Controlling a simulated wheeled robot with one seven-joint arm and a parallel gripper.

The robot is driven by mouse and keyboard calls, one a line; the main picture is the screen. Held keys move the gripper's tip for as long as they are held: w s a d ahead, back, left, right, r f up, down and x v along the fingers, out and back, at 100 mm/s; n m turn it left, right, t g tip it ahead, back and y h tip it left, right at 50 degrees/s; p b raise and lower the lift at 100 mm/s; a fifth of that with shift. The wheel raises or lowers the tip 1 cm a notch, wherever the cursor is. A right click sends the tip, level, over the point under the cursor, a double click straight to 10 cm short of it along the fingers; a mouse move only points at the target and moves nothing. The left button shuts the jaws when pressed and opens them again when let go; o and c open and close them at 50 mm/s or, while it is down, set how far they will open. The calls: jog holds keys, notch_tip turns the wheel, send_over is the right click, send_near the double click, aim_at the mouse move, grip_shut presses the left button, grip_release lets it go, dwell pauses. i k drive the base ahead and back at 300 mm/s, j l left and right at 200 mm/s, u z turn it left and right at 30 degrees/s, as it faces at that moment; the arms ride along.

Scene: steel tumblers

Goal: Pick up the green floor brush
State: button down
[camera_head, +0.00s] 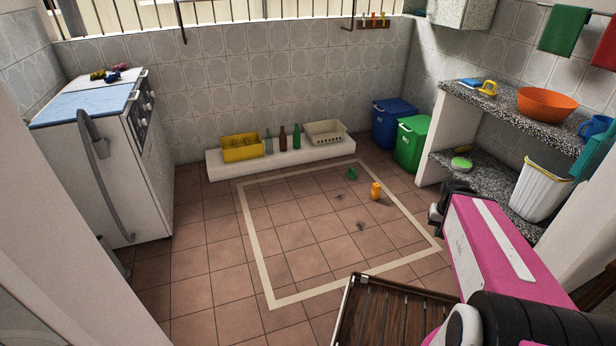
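A small green object (351,173), which looks like the green floor brush, lies on the tiled floor inside the pale taped rectangle, near its far right side. It is too small to make out bristles or handle. My gripper (437,215) is at the far end of my pink arm, on the right, nearer to the camera and apart from the green object. Its fingers are dark and partly hidden by the arm, so I cannot tell how far they are open. I see nothing held in it.
Green (411,145) and blue (393,124) bins stand behind, beside a low white ledge (217,167) with crates and bottles. A granite shelf (481,188) is at right, a slatted wooden piece (392,318) in front. Mid-floor is mostly clear.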

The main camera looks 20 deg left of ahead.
aim_at(352, 175)
jog(key=u, duration=0.55)
jog(key=i+j, duration=0.1)
jog(key=i, duration=0.25)
jog(key=i+j+z, duration=0.2)
jog(key=i+j, duration=0.15)
jog(key=i+j+z, duration=0.2)
jog(key=i+j, duration=0.2)
jog(key=i+j+z, duration=0.4)
jog(key=i+j, duration=0.2)
jog(key=j, duration=0.35)
jog(key=i+j+z, duration=0.15)
jog(key=j, duration=0.5)
jog(key=j+z, duration=0.15)
jog(key=j, duration=0.5)
